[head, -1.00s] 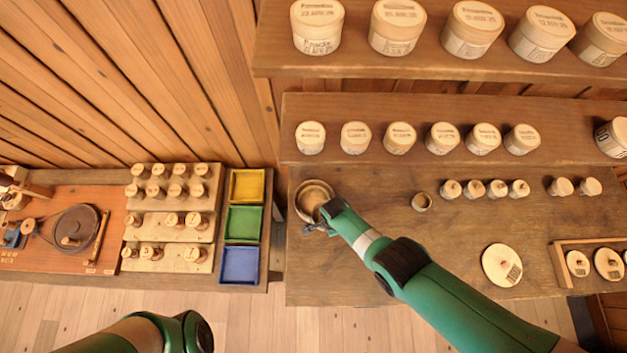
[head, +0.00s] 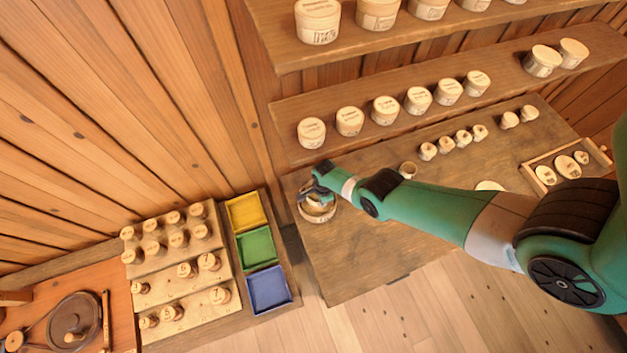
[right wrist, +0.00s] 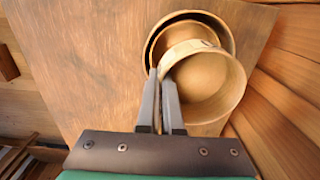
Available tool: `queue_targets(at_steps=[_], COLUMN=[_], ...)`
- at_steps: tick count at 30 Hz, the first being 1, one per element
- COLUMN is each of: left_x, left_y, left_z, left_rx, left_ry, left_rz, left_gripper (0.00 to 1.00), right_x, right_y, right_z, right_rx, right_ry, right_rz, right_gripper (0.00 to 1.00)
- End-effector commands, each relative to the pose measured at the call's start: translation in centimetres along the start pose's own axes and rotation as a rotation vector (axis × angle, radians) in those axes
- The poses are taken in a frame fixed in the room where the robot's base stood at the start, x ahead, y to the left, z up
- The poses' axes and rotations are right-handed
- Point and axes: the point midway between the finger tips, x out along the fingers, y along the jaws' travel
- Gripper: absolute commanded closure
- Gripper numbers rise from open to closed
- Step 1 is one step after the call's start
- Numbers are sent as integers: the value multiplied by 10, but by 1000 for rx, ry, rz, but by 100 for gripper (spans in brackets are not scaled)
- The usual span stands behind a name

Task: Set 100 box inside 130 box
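In the right wrist view an open, empty round wooden box, apparently the 100 box (right wrist: 207,84), is pinched at its left wall by my right gripper (right wrist: 161,78). It overlaps another open round box, apparently the 130 box (right wrist: 151,47), which rests on the bench behind it. The held box looks nearer the camera and offset to the lower right, so it is not centred in the other. No sizes are readable on them. In the head view my right gripper (head: 318,193) is over the 130 box (head: 318,219) near the bench's left end. My left gripper is out of view.
The bench (head: 380,250) is clear in front of the boxes. Lidded boxes (head: 385,110) line the shelf above. Yellow, green and blue trays (head: 257,247) lie at left.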

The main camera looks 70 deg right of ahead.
Motion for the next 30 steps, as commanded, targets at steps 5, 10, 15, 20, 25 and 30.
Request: queue_targets(at_steps=[5, 10, 15, 20, 25, 30], left_x=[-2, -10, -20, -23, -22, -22], left_y=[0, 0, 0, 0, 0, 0], left_z=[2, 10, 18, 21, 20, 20], left_rx=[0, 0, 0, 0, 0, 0], left_ry=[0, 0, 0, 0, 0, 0], left_rz=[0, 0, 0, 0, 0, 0], left_gripper=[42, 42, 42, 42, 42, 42], right_x=[3, 14, 26, 31, 30, 30], right_y=[0, 0, 0, 0, 0, 0], right_z=[0, 1, 1, 1, 1, 1], right_rx=[-1, -2, -2, -2, -2, -2], right_ry=[0, 0, 0, 0, 0, 0], right_rz=[0, -1, -1, -1, -1, -1], right_gripper=[100, 100, 100, 100, 100, 100])
